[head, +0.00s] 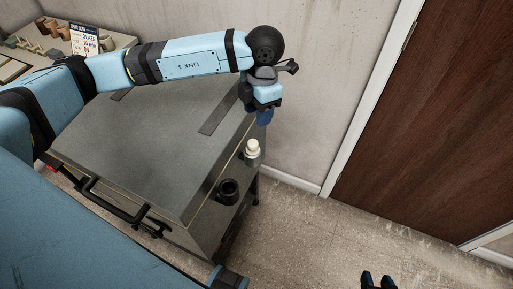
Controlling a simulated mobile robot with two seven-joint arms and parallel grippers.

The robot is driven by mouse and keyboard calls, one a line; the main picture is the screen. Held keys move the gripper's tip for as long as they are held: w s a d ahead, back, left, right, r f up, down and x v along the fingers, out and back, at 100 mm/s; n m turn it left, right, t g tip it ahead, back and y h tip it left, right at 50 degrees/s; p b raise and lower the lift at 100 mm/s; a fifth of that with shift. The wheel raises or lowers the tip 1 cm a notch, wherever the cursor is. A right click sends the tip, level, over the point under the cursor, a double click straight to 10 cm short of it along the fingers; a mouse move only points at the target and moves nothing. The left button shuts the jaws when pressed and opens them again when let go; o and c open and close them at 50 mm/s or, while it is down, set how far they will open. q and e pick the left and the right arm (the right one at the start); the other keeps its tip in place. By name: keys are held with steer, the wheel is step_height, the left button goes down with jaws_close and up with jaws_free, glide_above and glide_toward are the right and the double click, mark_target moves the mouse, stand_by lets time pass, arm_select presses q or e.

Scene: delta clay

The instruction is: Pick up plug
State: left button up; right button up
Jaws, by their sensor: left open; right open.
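A small cream plug (252,148) with a rounded top sits upright in a grey fitting on the narrow ledge along the right side of the large grey box. A black, hollow round holder (228,191) is on the same ledge, nearer to me. My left gripper (264,117) hangs above and slightly beyond the plug, pointing down and apart from it. It is open, seen edge-on, and nothing shows in it. My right gripper (378,280) shows only its two dark fingertips at the bottom edge; they are apart and empty, well away from the plug.
The grey box (130,145) has a flat lid with a black handle (115,204) at its front. A bench at the back left holds brown pots and a glaze sign (84,40). A wall stands close behind. The floor (310,235) at right, before the brown door (445,120), is clear.

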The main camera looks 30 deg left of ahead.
arm_select(q)
glide_above(253, 142)
steer(key=shift+y, duration=0.3)
step_height(253, 142, down, 8)
steer(key=shift+s+r, duration=0.15)
steer(key=shift+r, duration=0.1)
steer(key=shift+f, duration=3.05)
steer(key=shift+c, duration=0.4)
steer(key=c, duration=0.6)
